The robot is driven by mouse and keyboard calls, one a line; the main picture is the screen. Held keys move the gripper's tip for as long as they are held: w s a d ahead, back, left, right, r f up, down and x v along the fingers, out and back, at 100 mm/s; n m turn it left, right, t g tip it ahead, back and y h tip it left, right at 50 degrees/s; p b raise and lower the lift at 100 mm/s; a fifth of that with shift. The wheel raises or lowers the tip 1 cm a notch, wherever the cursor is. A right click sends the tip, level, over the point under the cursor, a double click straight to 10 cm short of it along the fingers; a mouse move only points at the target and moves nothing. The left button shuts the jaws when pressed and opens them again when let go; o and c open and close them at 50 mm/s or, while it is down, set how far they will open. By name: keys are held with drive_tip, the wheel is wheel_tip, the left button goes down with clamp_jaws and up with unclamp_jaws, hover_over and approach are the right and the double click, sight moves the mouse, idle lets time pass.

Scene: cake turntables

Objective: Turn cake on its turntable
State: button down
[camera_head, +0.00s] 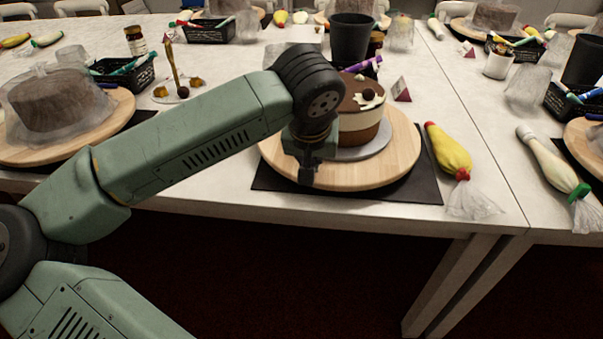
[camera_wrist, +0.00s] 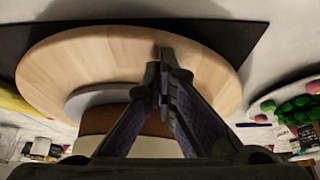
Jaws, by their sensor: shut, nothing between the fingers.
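A round layered cake (camera_head: 362,116), brown on top with cream piping, stands on a grey disc on a light wooden turntable (camera_head: 402,155). A dark mat (camera_head: 425,188) lies under the turntable. My gripper (camera_head: 308,180) points down at the front left of the turntable, in front of the cake. In the wrist view my gripper (camera_wrist: 163,85) is shut and empty, over the wooden turntable (camera_wrist: 70,70). The cake (camera_wrist: 155,128) shows there partly behind the fingers. I cannot tell whether the fingertips touch the wood. My arm hides part of the cake's left side.
A yellow piping bag (camera_head: 450,152) lies right of the mat. A black cup (camera_head: 351,38) stands behind the cake, and a small red card holder (camera_head: 401,91) sits behind the turntable's right side. At left, a covered cake (camera_head: 55,103) stands on another board.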

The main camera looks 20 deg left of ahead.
drive_tip(key=shift+d, duration=0.55)
drive_tip(key=shift+r+p, duration=0.65)
drive_tip(key=shift+r, duration=0.75)
wheel_tip(320, 180, up, 6)
drive_tip(key=p, duration=0.3)
